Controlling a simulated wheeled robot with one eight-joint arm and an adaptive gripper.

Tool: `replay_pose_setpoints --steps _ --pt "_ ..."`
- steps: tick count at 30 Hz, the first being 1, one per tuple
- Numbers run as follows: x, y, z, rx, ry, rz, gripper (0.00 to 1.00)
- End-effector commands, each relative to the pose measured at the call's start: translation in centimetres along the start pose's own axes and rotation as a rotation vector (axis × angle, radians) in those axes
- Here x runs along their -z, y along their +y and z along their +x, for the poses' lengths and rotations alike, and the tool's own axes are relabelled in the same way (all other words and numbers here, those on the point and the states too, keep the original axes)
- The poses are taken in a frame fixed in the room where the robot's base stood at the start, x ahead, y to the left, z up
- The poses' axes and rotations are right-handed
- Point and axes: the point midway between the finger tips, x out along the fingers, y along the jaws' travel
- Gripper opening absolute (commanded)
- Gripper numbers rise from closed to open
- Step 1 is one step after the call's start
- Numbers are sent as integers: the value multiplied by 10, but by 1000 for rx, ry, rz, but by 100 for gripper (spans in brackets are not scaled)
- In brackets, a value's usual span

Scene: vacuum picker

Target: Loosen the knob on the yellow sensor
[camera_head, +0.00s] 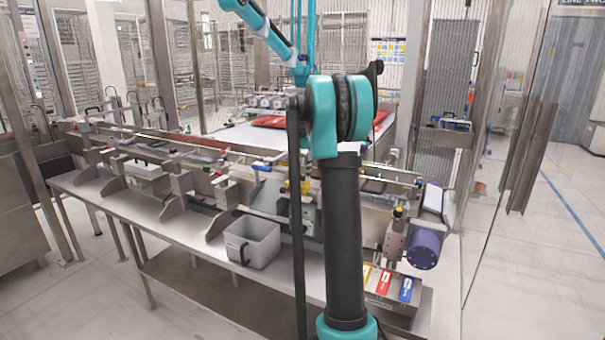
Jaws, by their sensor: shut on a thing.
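A small yellow part (306,186) shows on the conveyor frame just left of my black arm tube, partly covered by a thin dark upright bar. It may be the yellow sensor; its knob cannot be made out. My arm stands upright in the middle of the picture, with a teal and black elbow at its top. The arm beyond the elbow and my gripper are hidden behind the tube, so I cannot see what the gripper touches. Another small yellow-topped part (398,212) sits on a metal block at the right.
A long conveyor (185,150) runs along a steel table (165,215). A grey bin (252,243) stands on its front. A purple motor (423,250) and yellow, red and blue blocks (383,283) are at the right. Another teal arm (265,28) hangs behind. Floor is clear at right.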

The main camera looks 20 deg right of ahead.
Motion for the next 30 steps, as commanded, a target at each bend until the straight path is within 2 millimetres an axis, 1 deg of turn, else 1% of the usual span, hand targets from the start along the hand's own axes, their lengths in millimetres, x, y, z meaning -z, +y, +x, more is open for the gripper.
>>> replay_pose_setpoints --steps 8,14,30 --pt "0 0 0 0 0 -32 0" --pt "0 0 0 0 0 -132 0" --pt "0 0 0 0 1 -621 0"
